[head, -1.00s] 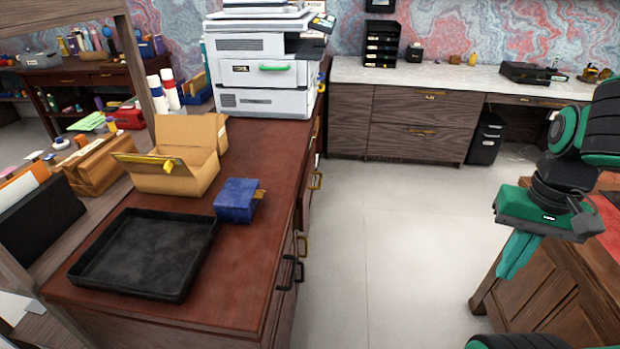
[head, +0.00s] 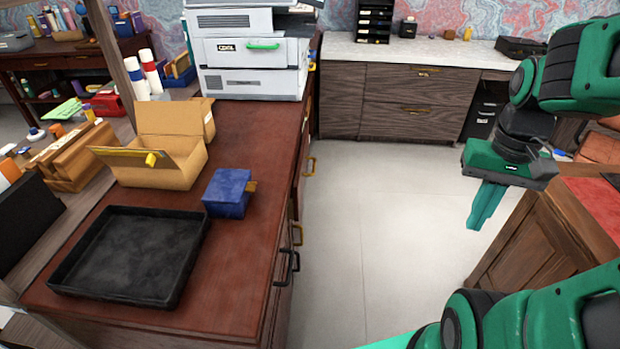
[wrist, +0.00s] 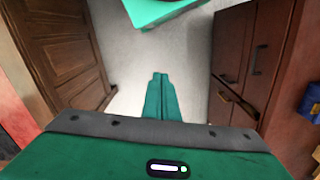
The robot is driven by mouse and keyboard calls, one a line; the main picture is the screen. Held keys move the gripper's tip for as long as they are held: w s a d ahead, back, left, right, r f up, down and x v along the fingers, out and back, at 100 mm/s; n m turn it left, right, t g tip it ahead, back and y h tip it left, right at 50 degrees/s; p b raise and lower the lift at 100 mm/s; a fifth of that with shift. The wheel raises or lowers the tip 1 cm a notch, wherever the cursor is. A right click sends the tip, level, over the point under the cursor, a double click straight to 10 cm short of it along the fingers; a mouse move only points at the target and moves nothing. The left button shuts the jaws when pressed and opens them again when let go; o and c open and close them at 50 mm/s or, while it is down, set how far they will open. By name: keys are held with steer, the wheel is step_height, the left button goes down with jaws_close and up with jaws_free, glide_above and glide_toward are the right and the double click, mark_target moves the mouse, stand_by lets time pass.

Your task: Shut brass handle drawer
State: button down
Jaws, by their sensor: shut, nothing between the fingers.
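The reddish-brown desk (head: 235,130) on the left carries drawers on its aisle side, seen edge-on in the head view. One brass handle (head: 310,166) is farther along that side, and another brass handle (head: 297,235) is nearer, close to a black handle (head: 287,268). I cannot tell how far any drawer stands out. My gripper (head: 477,222) is shut and empty, pointing down over the aisle, well right of the handles; its fingers also show in the wrist view (wrist: 161,80).
A black tray (head: 130,255), an open cardboard box (head: 165,160) and a blue box (head: 228,192) sit on the desk, with a printer (head: 250,60) behind. A wooden cabinet (head: 535,245) stands at the right. The floor (head: 385,210) between is clear.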

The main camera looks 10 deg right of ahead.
steer(key=w+a+f+m+y, duration=0.25)
steer(key=w+f, duration=0.55)
steer(key=w, duration=0.4)
steer(key=w+a+f+m+y, duration=0.2)
steer(key=w+a+f+y, duration=0.35)
steer(key=w, duration=0.75)
steer(key=w+a+f+m+y, duration=0.1)
steer(key=w+f+m+y, duration=0.15)
steer(key=w+f, duration=0.85)
steer(key=w+d+f+m+t+y, duration=0.1)
steer(key=w+f+m+t+y, duration=0.15)
steer(key=w+m, duration=0.2)
steer(key=w+d+f+m+t+y, duration=0.1)
steer(key=w+d+m+t+y, duration=0.1)
steer(key=w+m+t+y, duration=0.3)
steer(key=w+a+n+g, duration=0.1)
steer(key=w+a, duration=0.4)
steer(key=a, duration=0.8)
steer(key=shift+w+a+g+h, duration=0.2)
steer(key=shift+a+g+h, duration=0.05)
steer(key=shift+g+h, duration=0.15)
steer(key=shift+n, duration=0.25)
